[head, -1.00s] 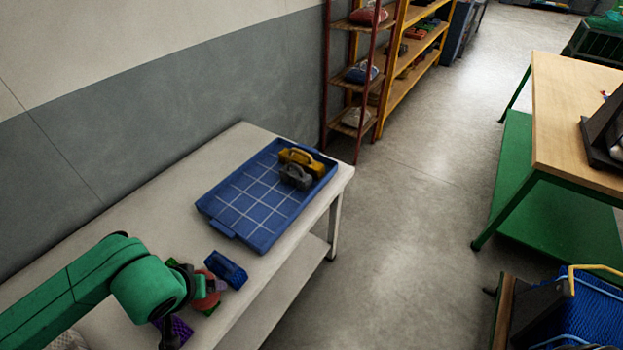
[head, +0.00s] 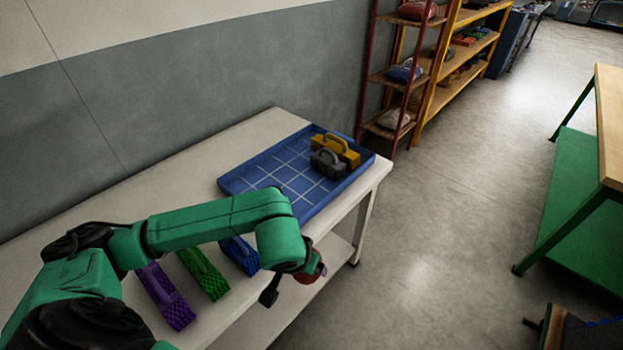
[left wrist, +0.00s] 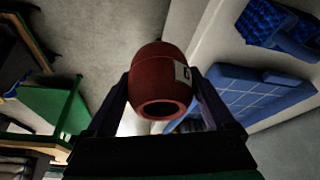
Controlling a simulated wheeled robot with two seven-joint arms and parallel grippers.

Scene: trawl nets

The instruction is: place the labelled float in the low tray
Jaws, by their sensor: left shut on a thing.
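The labelled float (left wrist: 158,80) is a dark red barrel shape with a hole in its end and a small white label on its side. My left gripper (left wrist: 160,100) is shut on it, one finger on each side. In the head view the float (head: 316,272) shows only partly behind my left wrist, past the table's front edge. The low tray (head: 240,180) is blue with a white grid and lies on the table's far end; it also shows in the left wrist view (left wrist: 250,92). A yellow and a grey handled item stand in its far right part. My right gripper is not in view.
Purple (head: 165,297), green (head: 204,273) and blue (head: 239,255) textured blocks lie on the pale table (head: 275,122) left of the tray. Most of the tray's grid is bare. A shelf rack (head: 395,75) stands behind; a green-legged workbench (head: 608,130) stands right.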

